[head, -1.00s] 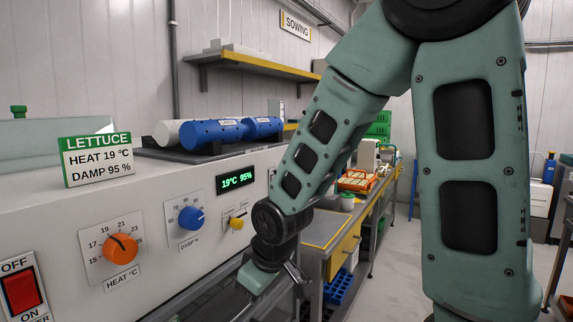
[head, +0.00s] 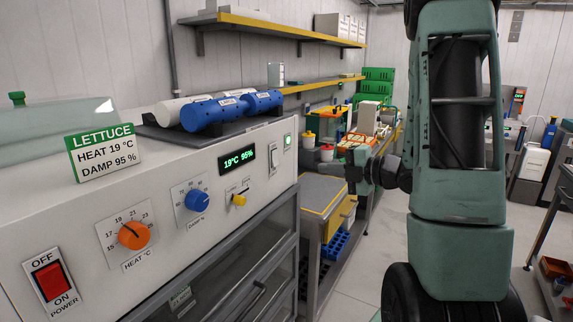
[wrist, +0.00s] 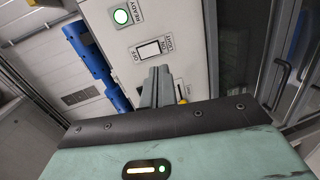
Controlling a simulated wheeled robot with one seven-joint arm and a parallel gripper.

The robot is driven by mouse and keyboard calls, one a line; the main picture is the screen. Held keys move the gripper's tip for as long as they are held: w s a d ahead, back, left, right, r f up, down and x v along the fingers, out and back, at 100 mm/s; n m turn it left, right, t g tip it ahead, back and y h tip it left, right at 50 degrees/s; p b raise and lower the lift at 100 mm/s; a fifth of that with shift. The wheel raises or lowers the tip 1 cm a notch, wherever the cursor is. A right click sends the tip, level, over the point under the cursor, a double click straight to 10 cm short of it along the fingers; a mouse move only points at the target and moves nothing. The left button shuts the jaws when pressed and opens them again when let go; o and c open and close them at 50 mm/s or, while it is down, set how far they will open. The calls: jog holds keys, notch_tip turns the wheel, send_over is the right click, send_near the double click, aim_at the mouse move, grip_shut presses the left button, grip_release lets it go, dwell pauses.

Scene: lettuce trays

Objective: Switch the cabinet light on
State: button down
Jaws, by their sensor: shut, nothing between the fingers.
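The cabinet (head: 150,170) has a pale front panel on the left of the head view. Its white light rocker switch (head: 274,160) is near the panel's right end, beside the lit display. In the wrist view the switch (wrist: 150,49), with an OFF label at one end, lies just beyond my fingertips. My gripper (head: 346,172) is to the right of the panel in the head view. In the wrist view its fingers (wrist: 157,82) are together, empty and pointing toward the switch. A gap between them and the switch cannot be judged surely.
A green-lit READY lamp (head: 288,141) sits by the switch, and a yellow knob (head: 239,200) on its other side. The panel also carries a blue dial (head: 198,201), an orange dial (head: 134,235) and a red power switch (head: 50,281). A bench (head: 322,190) stands beyond the cabinet.

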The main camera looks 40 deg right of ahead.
aim_at(277, 164)
jog(key=shift+s+r+n+y, duration=0.2)
jog(key=shift+s+n, duration=0.1)
jog(key=shift+s, duration=0.15)
jog(key=shift+s+r+n+y, duration=0.2)
jog(key=shift+s+n, duration=0.1)
jog(key=shift+s, duration=0.15)
jog(key=shift+w, duration=0.1)
jog(key=p+x, duration=0.2)
jog(key=x, duration=0.2)
jog(key=p+x, duration=0.1)
jog(key=x, duration=0.3)
jog(key=p+x, duration=0.2)
jog(key=x, duration=0.3)
jog(key=shift+w+r+p, duration=0.1)
jog(key=shift+r+p, duration=0.2)
jog(key=shift+p, duration=0.05)
jog(key=shift+w+a+f, duration=0.15)
jog(key=shift+w, duration=0.25)
jog(key=shift+w+f+t+b, duration=0.1)
jog(key=shift+f+t+b, duration=0.25)
jog(key=shift+b, duration=0.5)
jog(key=shift+r, duration=0.25)
